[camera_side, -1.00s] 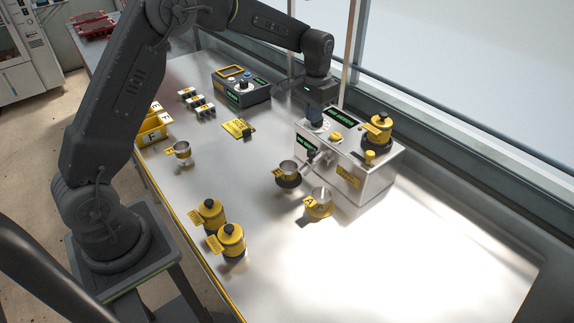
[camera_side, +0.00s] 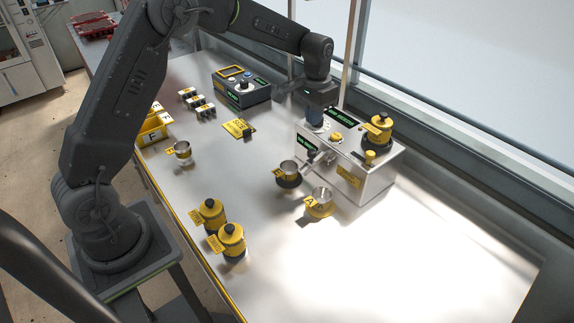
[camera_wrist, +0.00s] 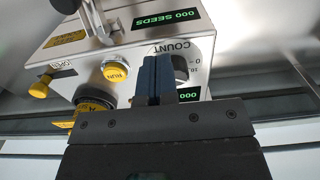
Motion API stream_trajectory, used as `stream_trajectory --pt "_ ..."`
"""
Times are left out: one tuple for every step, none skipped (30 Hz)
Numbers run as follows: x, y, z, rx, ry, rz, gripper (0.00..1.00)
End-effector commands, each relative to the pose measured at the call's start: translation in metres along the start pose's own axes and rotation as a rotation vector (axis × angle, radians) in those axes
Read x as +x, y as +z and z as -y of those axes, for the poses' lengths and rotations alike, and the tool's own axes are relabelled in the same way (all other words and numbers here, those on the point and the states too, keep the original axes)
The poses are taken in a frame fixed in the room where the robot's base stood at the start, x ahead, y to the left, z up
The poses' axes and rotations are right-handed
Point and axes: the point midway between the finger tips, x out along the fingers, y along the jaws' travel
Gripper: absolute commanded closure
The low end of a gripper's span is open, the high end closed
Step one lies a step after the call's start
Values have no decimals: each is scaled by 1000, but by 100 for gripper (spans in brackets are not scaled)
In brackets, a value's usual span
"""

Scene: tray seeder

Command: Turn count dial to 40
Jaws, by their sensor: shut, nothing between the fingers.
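The count dial (camera_wrist: 201,60) is a white disc lettered COUNT on the grey seeder box in the wrist view, with 0 and 10 readable at its right edge. My gripper (camera_wrist: 155,68) is shut, its blue fingers over the dial and hiding much of its centre. In the side view, my gripper (camera_side: 315,116) points down at the dial's place on the box top; the knob is hidden there. I cannot tell whether the fingers touch the knob. A green display (camera_wrist: 166,21) reads 000 SEEDS and a second display (camera_wrist: 188,94) reads 000.
A yellow RUN button (camera_wrist: 116,70) sits beside the dial. A yellow hopper (camera_side: 379,128) stands on the box (camera_side: 372,177). Cup A (camera_side: 319,203) and two yellow jars (camera_side: 231,240) stand on the bench, with bare metal at front right.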

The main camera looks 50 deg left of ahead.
Motion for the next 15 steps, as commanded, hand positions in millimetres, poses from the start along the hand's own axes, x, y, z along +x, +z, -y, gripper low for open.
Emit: stream_trajectory --pt "14 2 2 3 -4 16 100" --pt "14 2 2 3 -4 16 100" --pt "14 3 3 2 -4 16 100" --pt "14 3 3 2 -4 16 100" --pt "14 3 4 2 -4 16 100" --pt "14 3 4 2 -4 16 100" --pt "14 4 5 1 -4 16 100" --pt "14 4 6 1 -4 16 100" --pt "14 4 7 0 -5 17 100" --pt "14 4 8 0 -5 17 100" --pt "14 4 9 -1 -5 17 100" --pt "14 5 10 -1 -5 17 100" --pt "14 5 11 -2 -5 17 100" --pt "14 5 12 -3 -5 17 100" --pt "14 5 14 -3 -5 17 100"
